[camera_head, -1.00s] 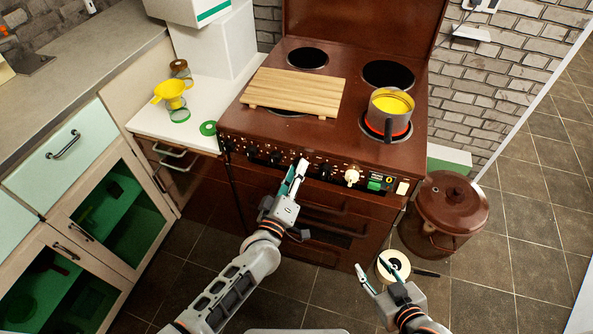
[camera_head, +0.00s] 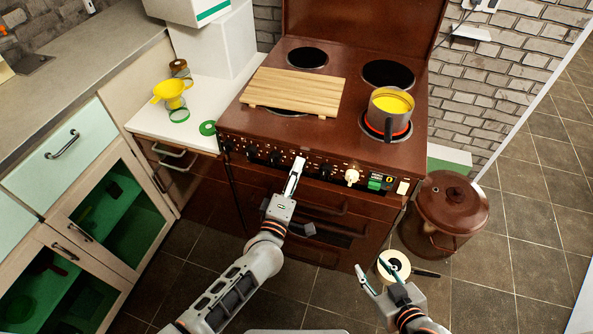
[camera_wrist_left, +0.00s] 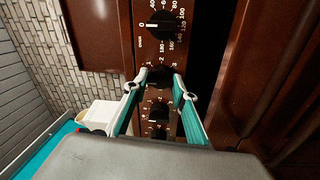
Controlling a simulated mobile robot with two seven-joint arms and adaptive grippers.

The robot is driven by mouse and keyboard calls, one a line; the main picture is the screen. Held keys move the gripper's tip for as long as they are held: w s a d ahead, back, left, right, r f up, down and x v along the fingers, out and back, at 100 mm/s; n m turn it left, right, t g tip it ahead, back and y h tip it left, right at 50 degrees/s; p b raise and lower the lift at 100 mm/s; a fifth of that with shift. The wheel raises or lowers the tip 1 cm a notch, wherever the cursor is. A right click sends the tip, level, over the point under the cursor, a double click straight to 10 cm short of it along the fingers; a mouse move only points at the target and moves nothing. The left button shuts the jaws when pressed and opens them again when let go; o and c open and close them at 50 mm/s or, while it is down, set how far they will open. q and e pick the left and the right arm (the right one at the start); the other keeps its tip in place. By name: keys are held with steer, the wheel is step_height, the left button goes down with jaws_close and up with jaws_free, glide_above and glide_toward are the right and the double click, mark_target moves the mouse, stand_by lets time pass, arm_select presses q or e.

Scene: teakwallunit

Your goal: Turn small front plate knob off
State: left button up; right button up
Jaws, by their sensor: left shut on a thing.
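The brown stove (camera_head: 340,130) has a front panel with a row of dark knobs and one cream knob (camera_head: 352,177). My left gripper (camera_head: 296,168) is at the middle of this row. In the left wrist view its teal fingers close around a black knob (camera_wrist_left: 160,76), with a fingertip on either side. Another black knob (camera_wrist_left: 165,22) shows above it and smaller ones (camera_wrist_left: 158,113) below. A grey pot (camera_head: 389,112) with yellow contents stands on the front right plate, whose ring glows red. My right gripper (camera_head: 384,284) is open and empty above the floor.
A wooden board (camera_head: 293,92) covers the front left plate. A brown lidded pot (camera_head: 450,205) stands on the floor right of the stove. A white counter (camera_head: 150,122) with a yellow funnel (camera_head: 172,92) is at the left.

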arm_select(q)
steer(key=shift+a, duration=0.15)
steer(key=o, duration=1.1)
steer(key=shift+w, duration=0.1)
steer(key=shift+c, duration=0.2)
steer(key=v, duration=1.2)
steer(key=shift+f, duration=0.1)
steer(key=s+a+f+m+g+y, duration=0.1)
steer(key=s+a+f+m+g, duration=0.2)
steer(key=s+a+f+m, duration=0.2)
steer(key=s+a+f+m+g+y, duration=0.2)
steer(key=s+a+f+m+g, duration=0.2)
steer(key=s+a+m, duration=0.3)
steer(key=a+f+m, duration=0.1)
steer(key=a+m, duration=0.3)
steer(key=shift+s+f+m, duration=0.3)
steer(key=shift+m, duration=0.1)
